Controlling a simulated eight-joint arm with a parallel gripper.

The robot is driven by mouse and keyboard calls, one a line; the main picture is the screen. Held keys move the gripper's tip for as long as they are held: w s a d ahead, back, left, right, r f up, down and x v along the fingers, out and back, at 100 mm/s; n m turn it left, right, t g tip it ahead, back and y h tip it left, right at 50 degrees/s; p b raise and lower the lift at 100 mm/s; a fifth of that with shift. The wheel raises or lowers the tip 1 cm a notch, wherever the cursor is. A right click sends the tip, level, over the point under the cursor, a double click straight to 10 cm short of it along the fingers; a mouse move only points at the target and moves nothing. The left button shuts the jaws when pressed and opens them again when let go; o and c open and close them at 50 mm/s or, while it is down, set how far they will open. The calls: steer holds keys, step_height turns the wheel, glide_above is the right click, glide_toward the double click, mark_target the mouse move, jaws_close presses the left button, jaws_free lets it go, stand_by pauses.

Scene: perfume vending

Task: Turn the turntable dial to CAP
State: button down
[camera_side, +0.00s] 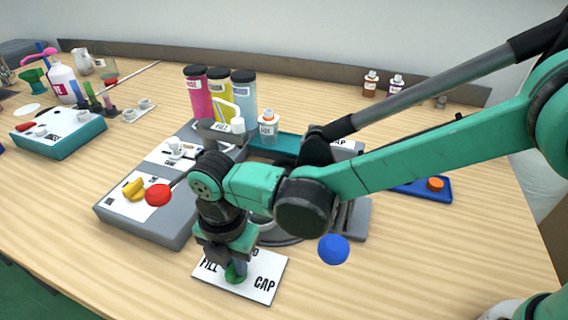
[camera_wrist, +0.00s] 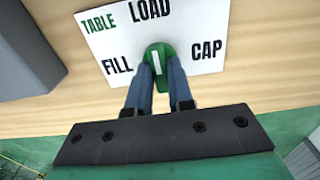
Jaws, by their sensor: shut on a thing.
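The turntable dial (camera_wrist: 155,50) is a green knob on a white plate (camera_wrist: 196,66) marked TABLE, LOAD, FILL and CAP. Its white line lies nearly upright in the wrist view, in line with LOAD; CAP is to its right and FILL to its left. My gripper (camera_wrist: 160,72) is shut on the dial, with one blue-grey finger on each side. In the side view my gripper (camera_side: 226,262) points down at the dial (camera_side: 236,274) and hides part of it. The plate (camera_side: 262,277) shows there with FILL and CAP readable and LOAD mostly hidden.
Behind are an orange-capped bottle (camera_side: 267,128) and pink (camera_side: 198,95), yellow and blue cylinders. The table's front is clear.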

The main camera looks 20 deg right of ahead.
steer(key=shift+m, duration=0.3)
steer(key=m, duration=0.8)
steer(key=shift+m, duration=0.4)
steer(key=m, duration=0.4)
steer(key=shift+m, duration=2.2)
steer(key=c, duration=0.8)
jaws_free()
steer(key=shift+r, duration=0.1)
